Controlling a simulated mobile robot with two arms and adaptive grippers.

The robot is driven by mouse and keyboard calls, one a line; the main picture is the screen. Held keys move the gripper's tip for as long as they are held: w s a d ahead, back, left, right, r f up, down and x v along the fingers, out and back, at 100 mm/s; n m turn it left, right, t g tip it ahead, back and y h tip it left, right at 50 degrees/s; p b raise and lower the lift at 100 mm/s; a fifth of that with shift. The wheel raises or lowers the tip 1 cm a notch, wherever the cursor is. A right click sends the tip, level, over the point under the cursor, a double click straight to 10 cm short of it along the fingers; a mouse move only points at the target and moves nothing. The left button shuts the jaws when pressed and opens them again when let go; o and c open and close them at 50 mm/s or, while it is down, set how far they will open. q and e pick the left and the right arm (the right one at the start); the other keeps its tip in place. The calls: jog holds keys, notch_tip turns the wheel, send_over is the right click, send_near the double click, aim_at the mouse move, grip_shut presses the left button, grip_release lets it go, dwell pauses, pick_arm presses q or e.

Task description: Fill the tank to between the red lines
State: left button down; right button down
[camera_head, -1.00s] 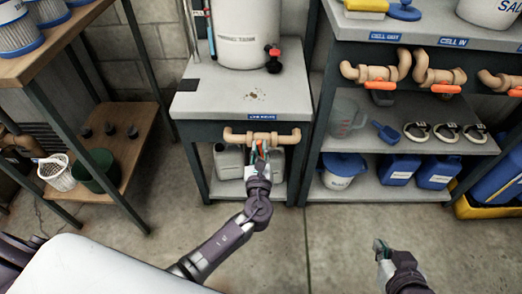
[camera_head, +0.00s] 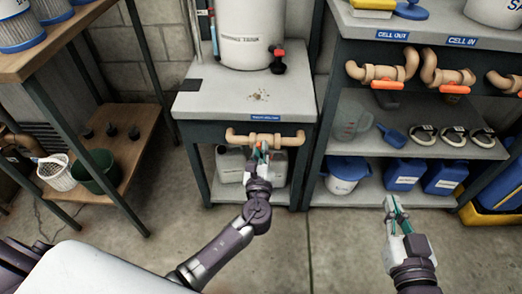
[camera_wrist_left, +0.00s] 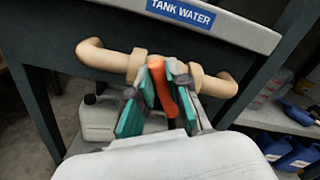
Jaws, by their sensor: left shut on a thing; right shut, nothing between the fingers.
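The white tank (camera_head: 250,35) stands on a grey bench (camera_head: 205,100). Its top is cut off, and I cannot make out red lines or a water level. A tan pipe valve (camera_head: 240,138) runs across the bench front; in the left wrist view, the pipe (camera_wrist_left: 92,55) is below a blue "TANK WATER" label (camera_wrist_left: 180,12). My left gripper (camera_head: 262,150) is at this valve. In the left wrist view, its teal fingers (camera_wrist_left: 160,95) are shut around the orange handle (camera_wrist_left: 162,85). My right gripper (camera_head: 393,206) is shut and empty, low at the right.
A dark valve with a red handle (camera_head: 278,60) is at the tank's lower right. More orange-handled valves (camera_head: 388,84) line the right shelf unit. Blue containers (camera_head: 403,172) sit below them. A wooden rack (camera_head: 130,140) stands left. The floor (camera_head: 330,240) between my grippers is clear.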

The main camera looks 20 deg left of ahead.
pick_arm(q)
jog(key=shift+f, duration=0.1)
jog(key=c, duration=1.1)
grip_release()
jog(key=v, duration=1.2)
